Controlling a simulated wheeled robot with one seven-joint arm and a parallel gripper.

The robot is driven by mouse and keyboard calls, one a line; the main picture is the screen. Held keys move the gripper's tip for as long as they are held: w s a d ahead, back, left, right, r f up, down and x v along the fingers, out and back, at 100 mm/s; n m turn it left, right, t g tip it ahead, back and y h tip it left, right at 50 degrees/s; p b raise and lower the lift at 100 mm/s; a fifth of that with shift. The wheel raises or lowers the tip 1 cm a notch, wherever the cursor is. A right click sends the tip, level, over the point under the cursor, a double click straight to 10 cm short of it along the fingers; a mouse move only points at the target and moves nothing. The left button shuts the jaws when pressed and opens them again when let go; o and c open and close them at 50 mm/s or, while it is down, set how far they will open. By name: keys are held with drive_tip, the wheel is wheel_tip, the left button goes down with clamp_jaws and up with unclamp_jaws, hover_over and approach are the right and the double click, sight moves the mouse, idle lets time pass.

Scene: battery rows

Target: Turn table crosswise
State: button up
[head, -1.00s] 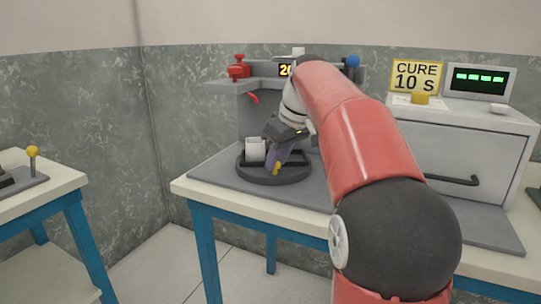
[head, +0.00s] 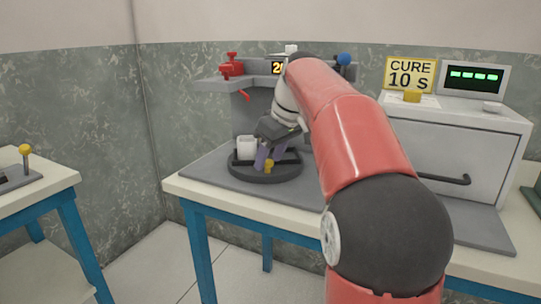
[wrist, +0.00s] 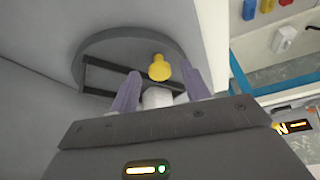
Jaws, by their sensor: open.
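The turntable (head: 290,172) is a dark round plate with a raised rim, on a grey mat on the workbench. It also shows in the wrist view (wrist: 90,47), with dark straight rails across it. My gripper (head: 264,162) is open, with purple fingers low over the turntable. In the wrist view the fingers (wrist: 160,82) lie on either side of the yellow knob (wrist: 159,68); contact cannot be told. A white block (head: 246,147) sits at the turntable's left, and shows between the fingers in the wrist view (wrist: 157,97).
A grey stand (head: 215,84) with a red fitting (head: 231,67) rises behind the turntable. A grey oven-like box (head: 450,150) with a handle stands at right, under a yellow CURE 10 S sign (head: 409,75). A second table (head: 45,190) is at far left.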

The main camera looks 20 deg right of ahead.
drive_tip(key=shift+s+r, duration=0.15)
drive_tip(key=shift+r, duration=0.35)
drive_tip(key=s+d, duration=0.2)
drive_tip(key=s, duration=0.1)
drive_tip(key=s+d+b, duration=0.1)
drive_tip(key=s, duration=0.3)
drive_tip(key=s+d, duration=0.2)
drive_tip(key=s, duration=0.1)
drive_tip(key=shift+s+d+b, duration=0.35)
drive_tip(key=shift+s+b, duration=0.05)
